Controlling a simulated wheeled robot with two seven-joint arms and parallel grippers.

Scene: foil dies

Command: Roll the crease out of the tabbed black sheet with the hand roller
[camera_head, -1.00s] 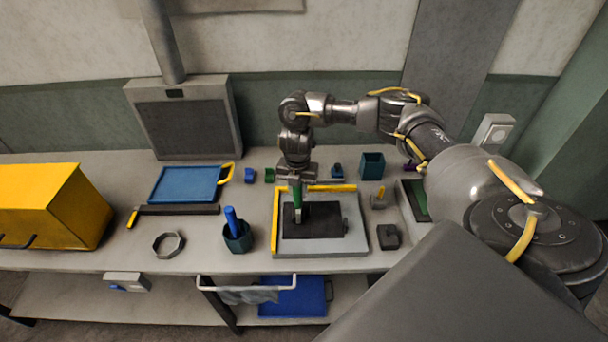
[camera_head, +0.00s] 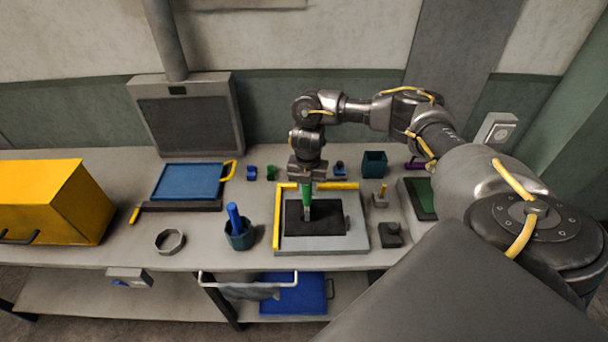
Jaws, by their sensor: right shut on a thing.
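The black sheet (camera_head: 328,226) lies flat on a grey board (camera_head: 348,243) with yellow strips along its left and back edges. A small grey tab shows at the sheet's right side. Any crease is too small to make out. My right gripper (camera_head: 307,182) points down above the back part of the sheet. It is shut on the green handle of the hand roller (camera_head: 307,194). The roller's lower end is at the sheet, left of its middle; I cannot tell whether it touches. My left gripper is not in view.
Right of the board stand a small yellow-handled tool (camera_head: 381,196) and a dark block (camera_head: 390,235). A teal cup with a blue handle (camera_head: 239,235) and a grey ring (camera_head: 170,241) stand to the left. A teal box (camera_head: 374,163) stands behind.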

